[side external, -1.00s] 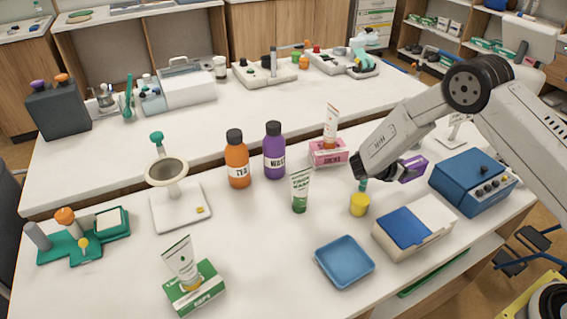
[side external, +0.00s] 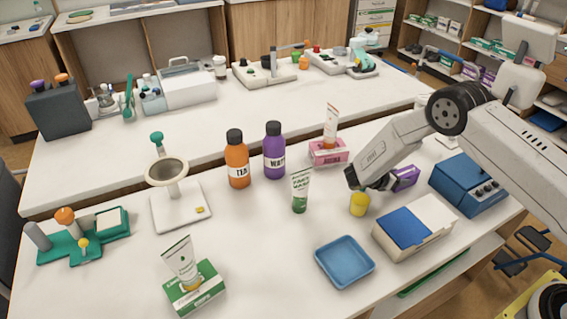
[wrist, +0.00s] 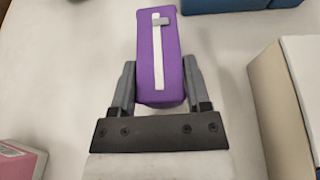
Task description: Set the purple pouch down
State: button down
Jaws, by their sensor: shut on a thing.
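The purple pouch (wrist: 159,60) is a small purple block with a white strip on its face. In the wrist view it sits between the two grey fingers of my gripper (wrist: 160,88), which are shut on its near end. In the side view the pouch (side external: 405,177) shows at the right of my gripper (side external: 372,183), partly hidden by it. It is low over the white table, behind the yellow cup and left of the blue box. I cannot tell whether it touches the table.
A yellow cup (side external: 359,204) stands just in front of my gripper. A white box with a blue top (side external: 430,244), a blue device (side external: 466,184) and a pink box (side external: 328,158) are nearby. A blue tray (side external: 323,262) lies in front. Clear table (wrist: 75,70) shows left of the pouch.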

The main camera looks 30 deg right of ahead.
jog(key=shift+f, duration=0.15)
jog(key=shift+c, duration=0.2)
grip_release()
jog(key=shift+r, duration=0.2)
jog(key=shift+a+r, duration=0.2)
jog(key=shift+a, duration=0.45)
jog(key=shift+v, duration=1)
notch_tip(320, 180, up, 7)
jog(key=shift+d, duration=0.15)
